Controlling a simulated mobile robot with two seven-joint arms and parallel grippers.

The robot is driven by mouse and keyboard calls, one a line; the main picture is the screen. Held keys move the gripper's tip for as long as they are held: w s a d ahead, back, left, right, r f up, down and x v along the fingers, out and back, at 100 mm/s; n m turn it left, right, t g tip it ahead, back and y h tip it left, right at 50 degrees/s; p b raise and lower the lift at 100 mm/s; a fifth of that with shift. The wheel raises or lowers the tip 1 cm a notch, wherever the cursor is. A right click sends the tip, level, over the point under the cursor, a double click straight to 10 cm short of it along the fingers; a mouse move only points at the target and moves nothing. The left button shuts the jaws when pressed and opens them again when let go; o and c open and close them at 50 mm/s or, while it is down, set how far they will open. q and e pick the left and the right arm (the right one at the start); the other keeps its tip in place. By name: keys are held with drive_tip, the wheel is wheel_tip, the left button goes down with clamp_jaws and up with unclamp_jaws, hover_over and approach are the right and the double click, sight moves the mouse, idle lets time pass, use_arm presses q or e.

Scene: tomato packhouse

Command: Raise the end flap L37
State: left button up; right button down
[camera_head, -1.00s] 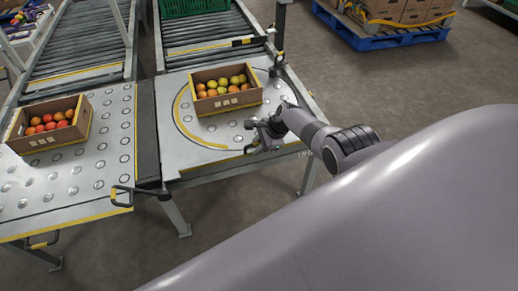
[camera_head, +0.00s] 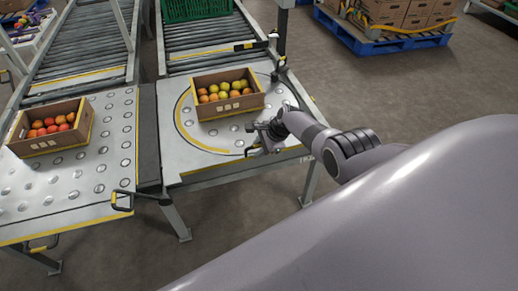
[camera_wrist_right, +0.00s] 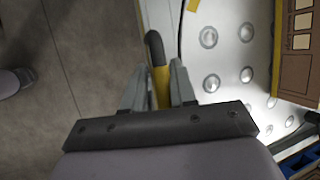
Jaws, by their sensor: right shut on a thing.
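My right gripper (camera_head: 256,148) is at the front right of the right-hand table, by its front edge. In the right wrist view the gripper (camera_wrist_right: 160,92) is shut on a yellow-and-black handle (camera_wrist_right: 154,48), with a finger on each side. The metal end section (camera_head: 215,169) at the front of this table, with a yellow strip along its edge, looks about level with the tabletop. I cannot read a label L37 on it. My left gripper is not in view.
An open carton of tomatoes (camera_head: 240,103) stands on the right-hand table, inside a yellow arc. Another carton (camera_head: 41,145) stands on the left-hand studded table (camera_head: 78,189). A second handle (camera_head: 121,199) sits at that table's corner. Bare floor lies in front.

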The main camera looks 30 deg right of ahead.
drive_tip(key=shift+w+d+r, duration=0.15)
drive_tip(key=shift+w+r, duration=0.15)
drive_tip(key=shift+w, duration=0.1)
drive_tip(key=c, duration=1.2)
unclamp_jaws()
drive_tip(key=shift+o, duration=0.2)
drive_tip(key=shift+s+f, duration=0.2)
drive_tip(key=p+v, duration=0.7)
drive_tip(key=shift+s, duration=0.1)
